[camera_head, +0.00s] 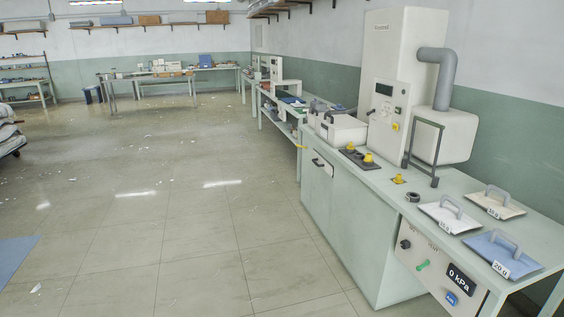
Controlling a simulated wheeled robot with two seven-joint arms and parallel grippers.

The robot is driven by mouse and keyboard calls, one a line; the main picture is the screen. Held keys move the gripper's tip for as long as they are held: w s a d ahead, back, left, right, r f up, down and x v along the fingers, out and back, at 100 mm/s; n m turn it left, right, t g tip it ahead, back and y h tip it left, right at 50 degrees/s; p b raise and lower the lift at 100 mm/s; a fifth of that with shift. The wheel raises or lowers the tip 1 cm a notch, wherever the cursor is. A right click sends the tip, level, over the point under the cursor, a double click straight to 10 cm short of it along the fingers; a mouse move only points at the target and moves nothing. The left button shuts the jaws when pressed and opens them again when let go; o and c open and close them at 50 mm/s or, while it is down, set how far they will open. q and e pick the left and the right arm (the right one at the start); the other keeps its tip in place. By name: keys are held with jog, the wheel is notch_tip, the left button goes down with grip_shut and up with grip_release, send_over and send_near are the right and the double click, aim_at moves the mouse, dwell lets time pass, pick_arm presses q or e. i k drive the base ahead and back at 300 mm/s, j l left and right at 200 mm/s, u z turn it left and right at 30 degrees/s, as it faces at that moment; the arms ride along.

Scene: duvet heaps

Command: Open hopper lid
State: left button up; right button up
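A tall white machine (405,45) stands on the pale green bench. A grey elbow pipe (447,62) runs from it down into a white box-like vessel (450,135) at its right, which may be the hopper. I cannot make out a separate lid on it. A lower white unit (342,128) sits to the left of the machine. Neither of my grippers is in view.
The bench (360,225) carries yellow knobs, a panel reading 0 kPa (461,280), and handled plates, one of them blue (502,256). Open tiled floor (190,220) lies to the left. Tables (165,77) stand at the back.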

aim_at(340, 121)
jog(key=i+z, duration=0.1)
jog(key=i, duration=0.85)
jog(key=i+j+z, duration=0.1)
jog(key=i, duration=0.85)
jog(key=j, duration=0.1)
